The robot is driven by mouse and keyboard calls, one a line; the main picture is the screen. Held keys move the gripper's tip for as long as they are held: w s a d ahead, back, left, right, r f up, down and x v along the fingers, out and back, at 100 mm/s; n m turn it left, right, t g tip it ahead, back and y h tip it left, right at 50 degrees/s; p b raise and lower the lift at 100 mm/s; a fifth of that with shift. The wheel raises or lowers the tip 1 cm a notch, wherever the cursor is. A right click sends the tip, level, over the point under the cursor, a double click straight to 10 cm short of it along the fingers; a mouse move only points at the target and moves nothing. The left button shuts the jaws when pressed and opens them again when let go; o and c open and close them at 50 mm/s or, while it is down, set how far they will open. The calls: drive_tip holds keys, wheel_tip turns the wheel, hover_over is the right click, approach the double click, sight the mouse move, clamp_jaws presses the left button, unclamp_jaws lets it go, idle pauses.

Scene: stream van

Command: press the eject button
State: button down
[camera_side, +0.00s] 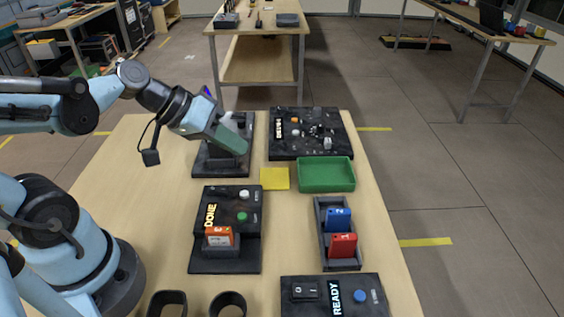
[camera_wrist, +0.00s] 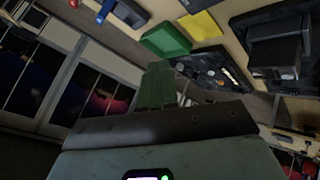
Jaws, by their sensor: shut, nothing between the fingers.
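In the wrist view my shut fingers (camera_wrist: 157,85) point up the picture. No button is clearly readable as eject. The DONE box (camera_side: 198,262) has a white button (camera_side: 244,194) and a green button (camera_side: 242,216) with small labels too blurred to read. An orange cartridge (camera_side: 218,236) marked 3 stands in its front slot. My gripper is apart from this box.
A black panel (camera_side: 283,150) with several small knobs stands at the back right. A green tray (camera_side: 326,188), a yellow square (camera_side: 275,179), and a rack (camera_side: 324,262) with blue and red cartridges lie on the table. A READY panel (camera_side: 312,310) with a blue button is at the front.

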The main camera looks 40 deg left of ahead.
drive_tip(key=shift+r, duration=0.1)
drive_tip(key=shift+w, duration=0.1)
idle(0.3)
drive_tip(key=shift+f, duration=4.4)
drive_tip(key=shift+r, duration=0.1)
drive_tip(key=shift+r, duration=2.4)
